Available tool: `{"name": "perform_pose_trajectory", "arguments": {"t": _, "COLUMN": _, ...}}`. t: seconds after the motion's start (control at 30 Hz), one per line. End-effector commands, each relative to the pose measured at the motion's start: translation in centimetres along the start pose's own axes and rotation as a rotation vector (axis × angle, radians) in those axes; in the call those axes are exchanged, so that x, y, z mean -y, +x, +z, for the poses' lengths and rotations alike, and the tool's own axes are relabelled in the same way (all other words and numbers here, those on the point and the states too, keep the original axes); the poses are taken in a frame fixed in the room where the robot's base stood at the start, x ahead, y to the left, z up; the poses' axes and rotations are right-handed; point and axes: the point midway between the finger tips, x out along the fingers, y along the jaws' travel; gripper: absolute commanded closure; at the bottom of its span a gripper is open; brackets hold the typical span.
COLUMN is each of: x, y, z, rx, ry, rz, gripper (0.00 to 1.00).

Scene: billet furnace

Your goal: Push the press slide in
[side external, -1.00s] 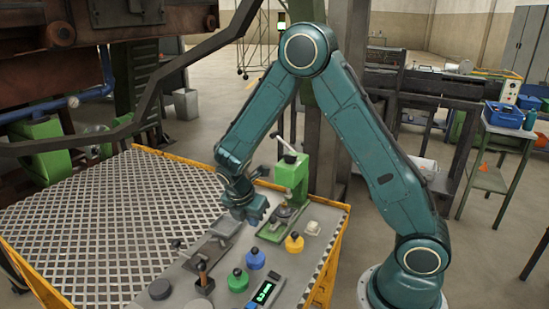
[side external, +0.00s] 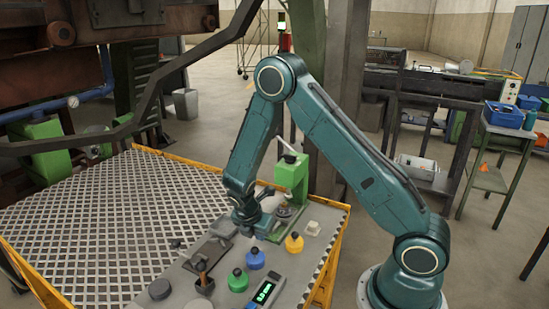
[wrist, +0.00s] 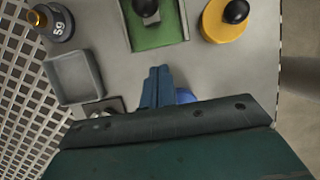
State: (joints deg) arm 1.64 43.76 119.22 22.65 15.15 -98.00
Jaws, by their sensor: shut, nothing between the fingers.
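The green press (side external: 292,176) stands upright on the work table, with a lever at its top. Its low base also shows in the wrist view as a green plate with a pale border (wrist: 160,38). A grey slide piece with a dark knob (wrist: 147,9) lies over that plate at the top edge of the wrist view, partly cut off. My gripper (wrist: 158,72) is shut and empty, its blue fingertips just short of the base's near edge. In the side view my gripper (side external: 257,227) is low over the table, left of the press, hiding part of its base.
A yellow knobbed piece (side external: 294,243) stands right of my gripper, with blue (side external: 255,259) and green (side external: 238,281) ones nearer the camera. A shallow grey tray (wrist: 75,76) lies left of my fingers. A display box (side external: 265,292) sits near the front edge.

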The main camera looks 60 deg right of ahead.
Motion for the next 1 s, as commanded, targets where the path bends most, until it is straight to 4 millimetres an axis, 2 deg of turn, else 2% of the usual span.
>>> {"name": "perform_pose_trajectory", "arguments": {"t": 0.1, "x": 0.1, "y": 1.7, "z": 0.0, "rx": 0.0, "ry": 0.001, "rz": -0.003, "gripper": 1.0}}
{"name": "perform_pose_trajectory", "arguments": {"t": 0.3, "x": 0.0, "y": 2.4, "z": 2.4, "rx": -0.001, "ry": 0.004, "rz": 0.0, "gripper": 1.0}}
{"name": "perform_pose_trajectory", "arguments": {"t": 0.47, "x": 0.0, "y": 2.8, "z": 3.4, "rx": -0.001, "ry": 0.002, "rz": 0.0, "gripper": 1.0}}
{"name": "perform_pose_trajectory", "arguments": {"t": 1.0, "x": 0.0, "y": 3.0, "z": 4.0, "rx": -0.001, "ry": 0.002, "rz": 0.0, "gripper": 1.0}}
